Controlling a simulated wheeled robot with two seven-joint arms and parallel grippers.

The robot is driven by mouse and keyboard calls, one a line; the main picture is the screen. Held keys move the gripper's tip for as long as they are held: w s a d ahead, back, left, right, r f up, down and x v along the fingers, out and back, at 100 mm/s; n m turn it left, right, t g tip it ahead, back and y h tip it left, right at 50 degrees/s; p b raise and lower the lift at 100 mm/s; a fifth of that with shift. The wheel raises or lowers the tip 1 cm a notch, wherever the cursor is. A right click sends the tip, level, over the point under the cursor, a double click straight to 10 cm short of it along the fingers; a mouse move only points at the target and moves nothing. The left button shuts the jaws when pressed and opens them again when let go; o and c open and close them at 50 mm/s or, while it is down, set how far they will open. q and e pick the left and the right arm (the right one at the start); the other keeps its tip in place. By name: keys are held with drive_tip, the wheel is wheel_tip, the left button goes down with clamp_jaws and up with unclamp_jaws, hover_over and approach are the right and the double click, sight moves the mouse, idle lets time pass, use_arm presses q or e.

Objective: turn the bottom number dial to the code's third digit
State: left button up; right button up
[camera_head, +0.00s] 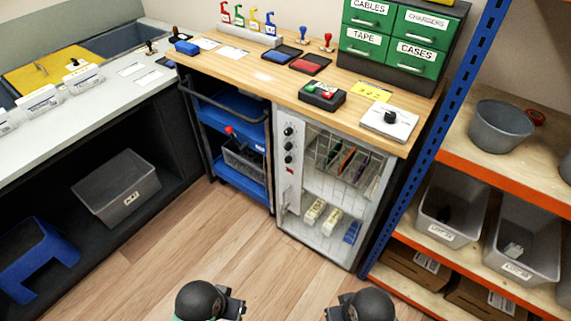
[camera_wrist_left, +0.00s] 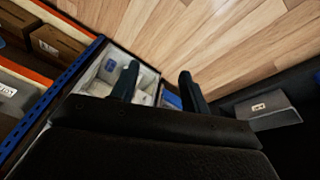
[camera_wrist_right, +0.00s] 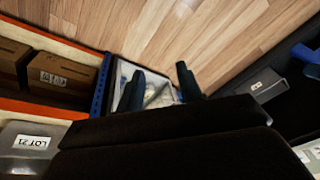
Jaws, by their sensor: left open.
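The glass-fronted cabinet (camera_head: 323,262) stands under the wooden bench, with a pale control strip on its left side. Three dark dials are stacked on the strip; the bottom number dial (camera_head: 288,159) sits just above a small red part. Their digits are too small to read. A yellow note (camera_head: 371,91) with handwritten marks lies on the bench; I cannot read it surely. My left gripper (camera_head: 236,304) and right gripper (camera_head: 338,308) are low in front of the cabinet, far from the dials. Both are open and empty, with fingers apart in the left wrist view (camera_wrist_left: 158,85) and right wrist view (camera_wrist_right: 162,88).
A blue cart (camera_head: 231,104) stands left of the cabinet. A blue-posted shelf (camera_head: 517,176) with grey bins is close on the right. The bench top (camera_head: 262,72) holds a button box (camera_head: 322,96) and green drawers (camera_head: 402,36). The wooden floor before the cabinet is clear.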

use_arm(q)
drive_tip(key=w+r+t+b, duration=0.2)
drive_tip(key=w+b, duration=0.2)
drive_tip(key=w, duration=0.7)
use_arm(e)
drive_tip(key=s+a+f+b, duration=0.1)
drive_tip(key=a+f+b, duration=0.15)
drive_tip(key=f, duration=0.95)
drive_tip(key=a+f+b, duration=0.1)
drive_tip(key=f+b, duration=0.3)
drive_tip(key=f, duration=0.7)
drive_tip(key=s+a+f+b, duration=0.1)
drive_tip(key=a+f+b, duration=0.15)
drive_tip(key=f, duration=0.95)
use_arm(q)
drive_tip(key=m+t+h, duration=0.7)
drive_tip(key=t+h, duration=0.2)
drive_tip(key=t, duration=0.1)
approach(286, 162)
drive_tip(key=x, duration=0.2)
drive_tip(key=shift+x, duration=3.4)
use_arm(e)
drive_tip(key=w+a+f+t+y, duration=0.2)
drive_tip(key=w+f+t, duration=0.1)
drive_tip(key=w+t, duration=0.1)
drive_tip(key=shift+w+a+t, duration=0.15)
drive_tip(key=shift+w+t, duration=0.15)
drive_tip(key=shift+t, duration=0.2)
